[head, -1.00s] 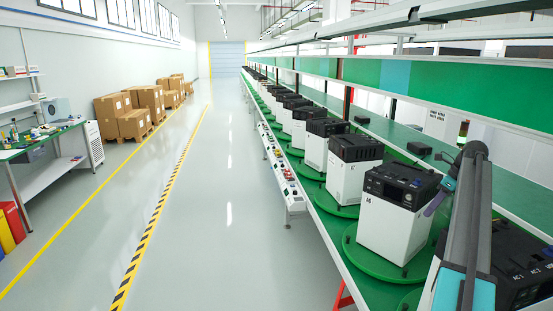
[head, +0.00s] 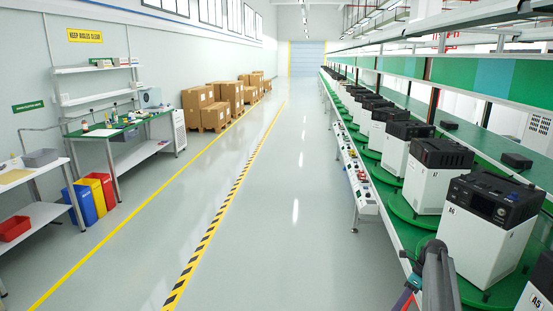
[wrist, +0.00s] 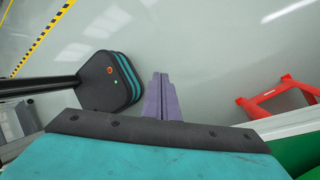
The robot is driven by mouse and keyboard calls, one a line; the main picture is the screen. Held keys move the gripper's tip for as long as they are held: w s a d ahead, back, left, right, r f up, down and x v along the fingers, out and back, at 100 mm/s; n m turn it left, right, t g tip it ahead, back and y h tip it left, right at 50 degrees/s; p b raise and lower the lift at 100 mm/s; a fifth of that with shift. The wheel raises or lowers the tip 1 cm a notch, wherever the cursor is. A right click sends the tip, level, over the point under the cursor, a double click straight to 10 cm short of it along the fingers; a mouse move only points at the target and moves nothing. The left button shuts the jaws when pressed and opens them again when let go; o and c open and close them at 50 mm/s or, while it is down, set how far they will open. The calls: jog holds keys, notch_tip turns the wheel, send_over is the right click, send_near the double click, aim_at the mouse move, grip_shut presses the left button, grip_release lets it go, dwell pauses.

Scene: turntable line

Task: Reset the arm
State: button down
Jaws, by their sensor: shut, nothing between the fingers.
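My gripper (wrist: 162,98) shows in the wrist view as two purple fingers pressed together, with nothing between them. It points down over bare grey floor. My teal and black arm cover fills the lower part of the wrist view.
White units with black tops, such as one (head: 481,225), stand on green turntables along the line at right. The aisle (head: 265,240) is clear. A workbench (head: 118,133), bins and cartons (head: 215,116) are at left.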

jog(key=s+a+f+n+g+h+b, duration=0.15)
jog(key=s+a+f+n, duration=0.25)
jog(key=s+a+f, duration=0.65)
jog(key=s+a+f+n+g+b, duration=0.1)
jog(key=s+a+f+n+g, duration=0.25)
jog(key=s+a+f, duration=0.75)
jog(key=s+a+f+n+h, duration=0.1)
jog(key=s+a+f+n, duration=0.1)
jog(key=s+n, duration=0.4)
jog(key=s+a+f+n+h+b, duration=0.1)
jog(key=s+a+f+n, duration=0.1)
jog(key=s+f+n, duration=0.2)
jog(key=s+a+f+n+h, duration=0.1)
jog(key=s+a+f+n, duration=0.1)
jog(key=s+n, duration=0.7)
jog(key=shift+s+a+f+t+h+b, duration=0.25)
jog(key=shift+s+f+t+h, duration=0.2)
jog(key=shift+f, duration=0.4)
jog(key=c, duration=2.5)
grip_release()
jog(key=o, duration=0.5)
